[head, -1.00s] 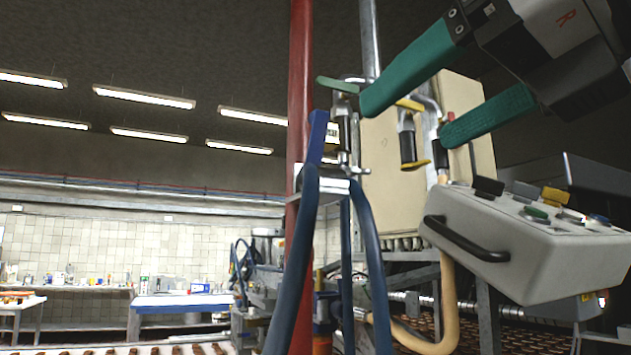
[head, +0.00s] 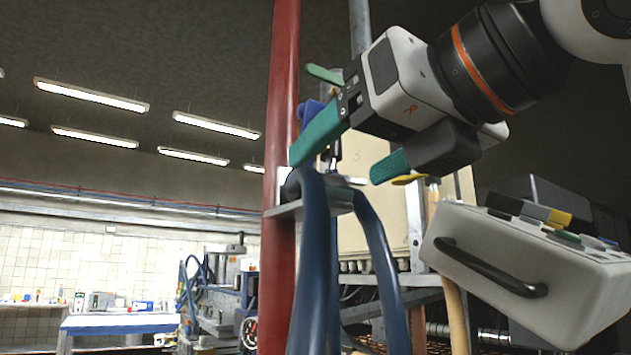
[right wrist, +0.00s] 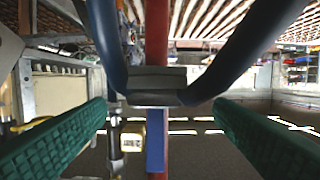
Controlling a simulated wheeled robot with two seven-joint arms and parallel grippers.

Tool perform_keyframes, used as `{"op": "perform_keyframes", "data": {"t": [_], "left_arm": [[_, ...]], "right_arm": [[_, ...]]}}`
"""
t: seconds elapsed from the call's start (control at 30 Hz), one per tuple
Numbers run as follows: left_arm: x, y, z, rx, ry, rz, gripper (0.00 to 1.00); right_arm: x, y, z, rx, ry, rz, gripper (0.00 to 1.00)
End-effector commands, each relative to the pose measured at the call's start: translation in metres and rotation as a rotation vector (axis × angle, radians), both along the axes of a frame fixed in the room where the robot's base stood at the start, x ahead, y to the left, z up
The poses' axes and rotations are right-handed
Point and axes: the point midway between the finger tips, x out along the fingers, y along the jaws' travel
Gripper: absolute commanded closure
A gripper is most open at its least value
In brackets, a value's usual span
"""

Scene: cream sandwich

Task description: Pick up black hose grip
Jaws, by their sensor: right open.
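My right gripper (head: 338,162) is open, its green fingers apart and pointing down-left in front of the hose bracket (head: 287,211) on the red post. Blue hoses (head: 376,255) hang from this bracket. A small dark upright part (head: 333,152), possibly the black hose grip, shows between the fingers, mostly hidden behind the gripper. In the right wrist view, the bracket (right wrist: 156,84) and blue upright piece (right wrist: 156,142) lie between the spread fingers (right wrist: 160,108), with nothing held. I cannot clearly make out the black grip there. My left gripper is not in view.
A grey control box (head: 530,270) with a black handle (head: 490,268) sits lower right of my right gripper. A beige cabinet (head: 385,225) stands behind. Free air lies left of the post.

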Motion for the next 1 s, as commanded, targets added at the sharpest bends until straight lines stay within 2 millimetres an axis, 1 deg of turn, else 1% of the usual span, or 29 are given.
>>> {"op": "perform_keyframes", "data": {"t": [0.07, 0.3, 0.4, 0.67, 0.7, 0.77, 0.9, 1.0], "left_arm": [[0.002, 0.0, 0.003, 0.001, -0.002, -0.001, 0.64], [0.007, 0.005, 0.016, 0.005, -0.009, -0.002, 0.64], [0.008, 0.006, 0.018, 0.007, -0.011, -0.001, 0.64], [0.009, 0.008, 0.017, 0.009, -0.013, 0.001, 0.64], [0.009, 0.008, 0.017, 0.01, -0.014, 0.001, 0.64], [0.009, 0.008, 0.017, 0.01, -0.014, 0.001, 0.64], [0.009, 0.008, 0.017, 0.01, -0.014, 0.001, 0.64], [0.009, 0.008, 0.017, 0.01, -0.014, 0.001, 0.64]], "right_arm": [[0.005, 0.003, 0.0, 0.0, 0.002, 0.0, 0.24], [0.036, 0.019, -0.005, -0.002, 0.003, 0.002, 0.24], [0.044, 0.024, -0.007, -0.001, 0.002, 0.001, 0.24], [0.046, 0.026, -0.008, 0.0, 0.0, 0.002, 0.24], [0.046, 0.026, -0.008, 0.0, 0.0, 0.001, 0.27], [0.046, 0.026, -0.008, 0.0, 0.0, 0.001, 0.37], [0.046, 0.026, -0.008, 0.0, 0.0, 0.001, 0.6], [0.046, 0.026, -0.008, 0.0, 0.0, 0.001, 0.73]]}}
